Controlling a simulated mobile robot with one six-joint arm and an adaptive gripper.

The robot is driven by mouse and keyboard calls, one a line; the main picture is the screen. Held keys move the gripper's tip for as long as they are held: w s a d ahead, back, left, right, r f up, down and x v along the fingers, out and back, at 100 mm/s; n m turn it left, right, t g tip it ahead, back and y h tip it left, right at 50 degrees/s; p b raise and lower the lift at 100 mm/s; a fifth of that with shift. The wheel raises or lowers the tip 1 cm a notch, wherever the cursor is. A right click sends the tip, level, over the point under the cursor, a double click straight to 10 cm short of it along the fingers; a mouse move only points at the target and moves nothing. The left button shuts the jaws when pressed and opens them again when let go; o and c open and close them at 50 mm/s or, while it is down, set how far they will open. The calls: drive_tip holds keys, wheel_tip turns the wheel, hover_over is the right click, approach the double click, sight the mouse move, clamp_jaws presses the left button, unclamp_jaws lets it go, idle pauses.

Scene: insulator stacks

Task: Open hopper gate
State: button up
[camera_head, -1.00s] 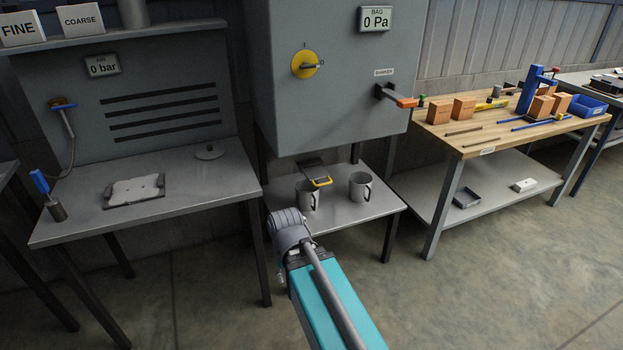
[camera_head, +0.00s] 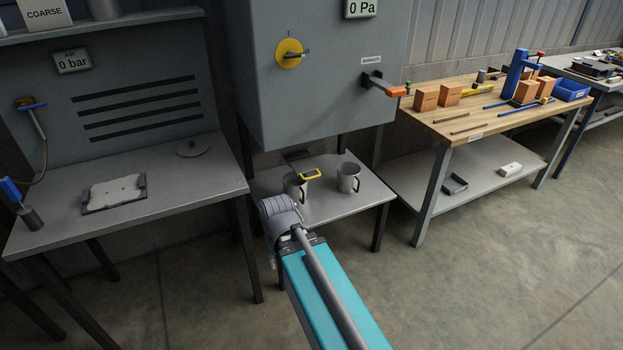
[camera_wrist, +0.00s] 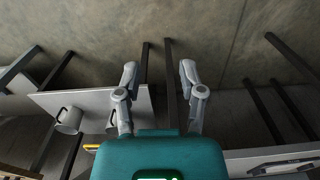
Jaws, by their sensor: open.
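The hopper gate looks to be the dark plate with a yellow handle (camera_head: 311,174) under the grey cabinet (camera_head: 318,75), above a small table. Its yellow end also shows in the wrist view (camera_wrist: 92,147), at the lower left, partly hidden by my gripper body. My gripper (camera_wrist: 159,72) is open and empty, its two fingers apart over the floor and table edge in the wrist view. In the head view my arm's end is in front of the small table, and the fingers are hidden behind it. The gripper is apart from the handle.
Two grey mugs, one (camera_head: 348,177) clear and one (camera_head: 295,186) close behind my wrist, stand on the small table (camera_head: 335,207). An orange-tipped lever (camera_head: 385,86) and yellow dial (camera_head: 290,54) are on the cabinet. A grey bench (camera_head: 180,180) stands left, a wooden workbench (camera_head: 480,125) right.

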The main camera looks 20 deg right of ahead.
drive_tip(key=w+d+f+m+t+y+b, duration=0.1)
drive_tip(key=w+f+m+t+y+b, duration=0.1)
drive_tip(key=w+f+b, duration=0.3)
drive_tip(key=w+d+f+m+t+y+b, duration=0.1)
drive_tip(key=w+d+m+t+b, duration=0.1)
drive_tip(key=w, duration=0.4)
drive_tip(key=m+t+h+b, duration=0.3)
drive_tip(key=m+t+b, duration=0.8)
drive_tip(key=m+b, duration=0.3)
approach(312, 178)
drive_tip(key=f+v, duration=0.1)
drive_tip(key=v, duration=0.2)
drive_tip(key=shift+s+d+r, duration=0.15)
drive_tip(key=shift+d+r, duration=0.15)
drive_tip(key=shift+r, duration=0.05)
drive_tip(key=b+x, duration=0.2)
drive_tip(key=x, duration=1.2)
drive_tip(key=shift+a+r+b, duration=0.15)
drive_tip(key=shift+b, duration=0.15)
drive_tip(key=shift+s, duration=0.1)
clamp_jaws()
